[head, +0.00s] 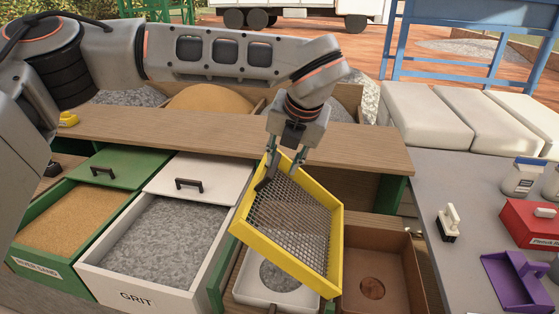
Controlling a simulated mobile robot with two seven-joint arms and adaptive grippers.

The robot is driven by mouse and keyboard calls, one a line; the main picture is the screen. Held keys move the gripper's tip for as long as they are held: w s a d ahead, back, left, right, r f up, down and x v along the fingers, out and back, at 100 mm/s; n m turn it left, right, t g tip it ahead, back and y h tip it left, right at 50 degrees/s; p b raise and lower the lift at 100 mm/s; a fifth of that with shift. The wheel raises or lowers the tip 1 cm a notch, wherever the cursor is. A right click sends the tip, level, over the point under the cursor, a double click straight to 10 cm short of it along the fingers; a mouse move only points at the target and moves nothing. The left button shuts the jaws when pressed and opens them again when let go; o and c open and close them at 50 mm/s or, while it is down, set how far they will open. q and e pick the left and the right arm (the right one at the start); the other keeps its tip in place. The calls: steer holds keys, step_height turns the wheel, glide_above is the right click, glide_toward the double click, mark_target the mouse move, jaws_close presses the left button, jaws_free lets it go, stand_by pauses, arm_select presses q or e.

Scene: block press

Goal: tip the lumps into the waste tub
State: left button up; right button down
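My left gripper (283,170) is shut on the top rim of a yellow-framed sieve (335,236) with a grey mesh. The sieve is steeply tilted, its low end toward the front. It hangs over a white container (249,284) with a round opening, and it partly covers that container. I cannot make out any lumps on the mesh. A brown box (409,266) stands just right of the sieve, with a round brown patch in its floor. No label shows which container is the waste tub. My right gripper is not in view.
A green sand drawer (55,220) and a white GRIT drawer (160,235) stand open at the left. A wooden shelf (200,136) runs behind. The grey table (440,180) at the right holds a red box (530,222), a purple scoop (515,280) and a white-handled brush (448,222).

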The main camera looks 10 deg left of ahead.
arm_select(q)
steer(key=d+r, duration=0.1)
steer(key=s+d+r+p, duration=0.1)
steer(key=r, duration=0.1)
steer(key=s+d+r, duration=0.1)
steer(key=shift+s+d+r, duration=0.1)
steer(key=shift+r, duration=0.05)
stand_by(0.5)
